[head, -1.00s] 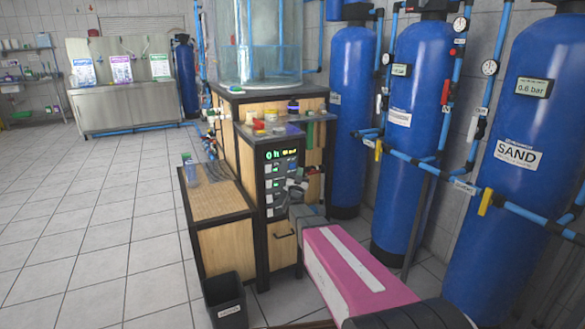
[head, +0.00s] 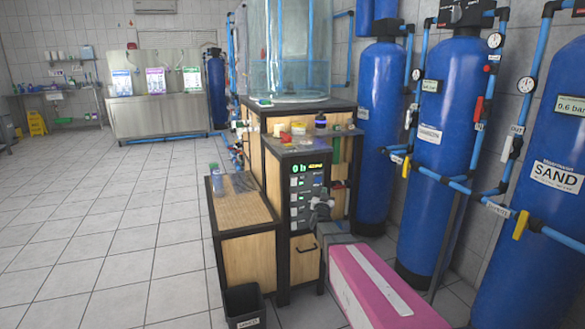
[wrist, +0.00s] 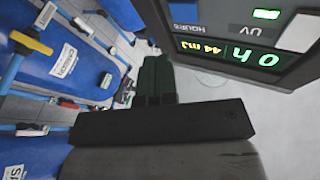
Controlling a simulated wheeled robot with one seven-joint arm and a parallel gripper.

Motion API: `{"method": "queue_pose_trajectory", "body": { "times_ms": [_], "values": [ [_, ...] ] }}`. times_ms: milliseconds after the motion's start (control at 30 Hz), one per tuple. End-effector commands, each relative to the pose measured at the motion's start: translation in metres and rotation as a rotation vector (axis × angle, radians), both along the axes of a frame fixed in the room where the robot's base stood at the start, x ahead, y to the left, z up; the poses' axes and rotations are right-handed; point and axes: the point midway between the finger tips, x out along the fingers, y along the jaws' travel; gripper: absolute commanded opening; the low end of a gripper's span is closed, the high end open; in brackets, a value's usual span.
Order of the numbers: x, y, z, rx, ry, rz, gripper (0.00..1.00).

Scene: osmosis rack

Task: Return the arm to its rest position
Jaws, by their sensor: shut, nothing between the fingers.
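The panel's display (wrist: 228,50) is close by at the upper right there, reading upside down. A gap between fingers and panel is hard to judge.
Blue tanks (head: 445,130) with pipes and valves stand along the right wall. A low wooden-topped cabinet (head: 240,205) with a bottle and a black bin (head: 244,306) stand left of the panel. Open tiled floor (head: 100,230) lies to the left.

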Motion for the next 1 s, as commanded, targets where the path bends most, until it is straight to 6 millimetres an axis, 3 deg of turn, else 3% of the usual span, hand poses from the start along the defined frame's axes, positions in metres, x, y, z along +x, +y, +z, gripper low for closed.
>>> {"method": "queue_pose_trajectory", "body": {
  "times_ms": [267,467,700,1000],
  "values": [
    [-0.041,0.018,-0.057,-0.007,0.429,0.183,0.0],
    [-0.094,0.024,-0.106,-0.008,0.787,0.277,0.0],
    [-0.186,0.019,-0.152,0.001,1.232,0.327,0.0],
    [-0.309,-0.001,-0.173,0.027,1.732,0.294,0.0]
  ]
}}
